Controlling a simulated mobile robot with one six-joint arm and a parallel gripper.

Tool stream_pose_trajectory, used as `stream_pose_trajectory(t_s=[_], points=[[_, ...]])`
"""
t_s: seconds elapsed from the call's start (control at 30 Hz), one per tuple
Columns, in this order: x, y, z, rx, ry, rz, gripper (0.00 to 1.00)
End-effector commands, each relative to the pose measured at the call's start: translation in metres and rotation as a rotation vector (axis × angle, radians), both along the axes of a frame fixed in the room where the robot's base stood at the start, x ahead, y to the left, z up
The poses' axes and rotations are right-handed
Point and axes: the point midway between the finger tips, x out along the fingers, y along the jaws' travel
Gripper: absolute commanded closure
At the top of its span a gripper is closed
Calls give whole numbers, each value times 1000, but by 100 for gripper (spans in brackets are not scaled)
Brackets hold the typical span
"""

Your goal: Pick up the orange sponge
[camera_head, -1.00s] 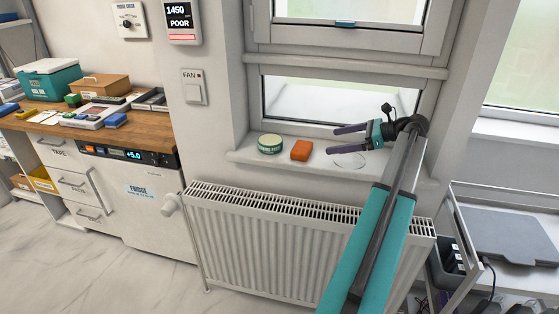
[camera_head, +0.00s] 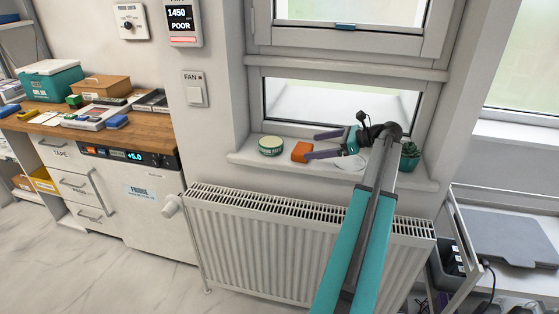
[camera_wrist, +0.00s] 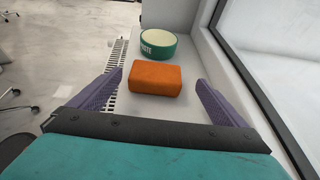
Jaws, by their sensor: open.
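The orange sponge (camera_head: 301,152) lies on the white window sill (camera_head: 240,157), right of a round green and white tin. In the wrist view the sponge (camera_wrist: 154,78) sits ahead of my gripper (camera_wrist: 160,84), between the lines of its two purple fingers, with a gap on each side. My gripper (camera_head: 318,145) also shows in the head view, just right of the sponge, with its fingers pointing left. It is open and holds nothing. Whether the fingertips overlap the sponge's near end is hard to tell.
The green and white tin (camera_wrist: 159,44) stands just beyond the sponge. A clear round dish (camera_head: 346,163) lies under my gripper, and a small potted plant (camera_head: 409,156) stands right of my arm. The window frame (camera_head: 350,72) rises behind the sill; a radiator (camera_head: 290,225) is below it.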

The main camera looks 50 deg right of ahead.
Motion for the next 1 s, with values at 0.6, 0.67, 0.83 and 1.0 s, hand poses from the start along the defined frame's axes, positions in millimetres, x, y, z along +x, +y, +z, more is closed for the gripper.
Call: stream_pose_trajectory(t_s=[0.6,0.67,0.83,1.0], points=[[12,8,-5,1,0,2,4],[17,11,-6,1,0,2,4],[33,22,-11,1,0,3,4],[47,27,-19,1,0,3,4]])
